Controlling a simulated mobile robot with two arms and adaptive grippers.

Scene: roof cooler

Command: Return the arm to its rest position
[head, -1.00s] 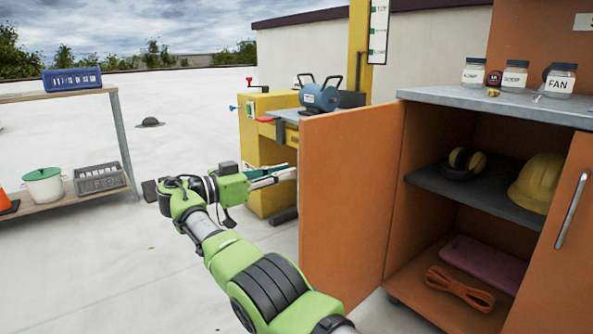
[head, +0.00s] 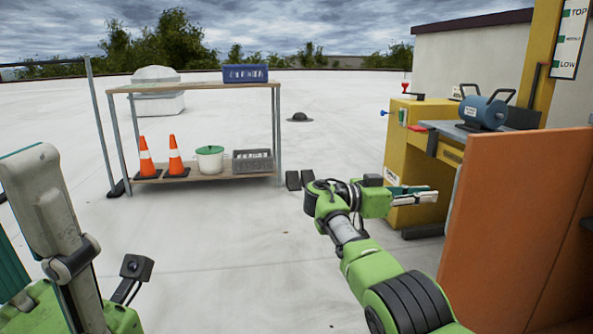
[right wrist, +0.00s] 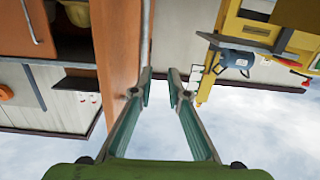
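My right gripper (head: 412,194) is held out level in the head view, left of the orange cabinet door (head: 515,220) and in front of the yellow workbench (head: 420,150). In the right wrist view, its two fingers (right wrist: 160,85) are apart with nothing between them. That view is upside down, with sky at the bottom. My left gripper (head: 45,215) stands upright and very close at the left edge of the head view. It is partly cut off, so its opening cannot be judged.
A shelf rack (head: 195,88) holds a blue crate (head: 245,74), traffic cones (head: 175,158), a white pot (head: 210,160) and a grey crate (head: 252,162). A blue grinder (head: 483,112) sits on the workbench. The roof floor between my arms is clear.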

